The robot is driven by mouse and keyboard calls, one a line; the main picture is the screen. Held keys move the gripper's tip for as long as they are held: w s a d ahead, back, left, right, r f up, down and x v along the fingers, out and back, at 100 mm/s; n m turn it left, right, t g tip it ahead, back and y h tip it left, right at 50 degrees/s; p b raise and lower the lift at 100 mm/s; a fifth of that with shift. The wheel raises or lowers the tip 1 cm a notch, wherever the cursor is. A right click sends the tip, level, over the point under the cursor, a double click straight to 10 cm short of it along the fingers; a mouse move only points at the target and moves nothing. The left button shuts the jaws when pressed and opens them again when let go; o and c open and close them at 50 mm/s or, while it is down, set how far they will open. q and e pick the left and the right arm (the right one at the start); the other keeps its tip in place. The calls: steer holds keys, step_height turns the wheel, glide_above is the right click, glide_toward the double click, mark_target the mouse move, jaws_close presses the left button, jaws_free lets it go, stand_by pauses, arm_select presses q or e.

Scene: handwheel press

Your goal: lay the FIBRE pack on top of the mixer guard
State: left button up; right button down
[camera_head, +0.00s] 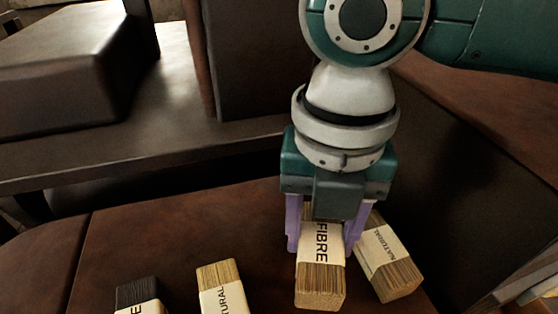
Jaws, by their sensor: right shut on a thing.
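The FIBRE pack (321,265) is a tan bristle block with a cream paper band lettered "FIBRE". My right gripper (324,240) comes down from above with its purple fingers on either side of the pack and is shut on it. The gripper hides the pack's far end. I cannot tell whether the pack touches the brown surface (170,240) below. Nothing in view can be surely told as the mixer guard. My left gripper is not in view.
A NATURAL pack (388,262) lies close to the right of the FIBRE pack. Another tan pack (221,288) and a dark-bristled pack (138,296) lie to the left, cut by the lower edge. A dark ledge (160,150) with a blocky shape (65,85) stands behind.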

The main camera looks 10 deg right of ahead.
mark_target(335, 307)
steer(key=shift+f, duration=2.1)
steer(key=shift+f+b, duration=0.2)
steer(key=shift+b, duration=0.15)
steer(key=shift+c, duration=1.3)
jaws_free()
step_height(335, 307, up, 12)
steer(key=shift+r+p, duration=0.2)
steer(key=shift+p, duration=0.35)
steer(key=s+a+f+m+t+y, duration=0.2)
steer(key=s+a+f+m+y, duration=0.35)
steer(key=m, duration=0.75)
steer(key=d+m, duration=0.1)
steer(key=m, duration=0.2)
steer(key=s+d+m+t+h, duration=0.1)
steer(key=m, duration=0.1)
steer(key=s+d+m, duration=0.1)
steer(key=m, duration=0.2)
steer(key=shift+d+f+m+t+h, duration=0.3)
steer(key=shift+d+h, duration=0.05)
steer(key=s+d+f+m+h, duration=0.2)
steer(key=s+d+m, duration=0.3)
steer(key=d+m, duration=0.3)
steer(key=shift+s+d+f+h, duration=0.15)
steer(key=shift+s+d+h, duration=0.15)
steer(key=shift+d+h, duration=0.7)
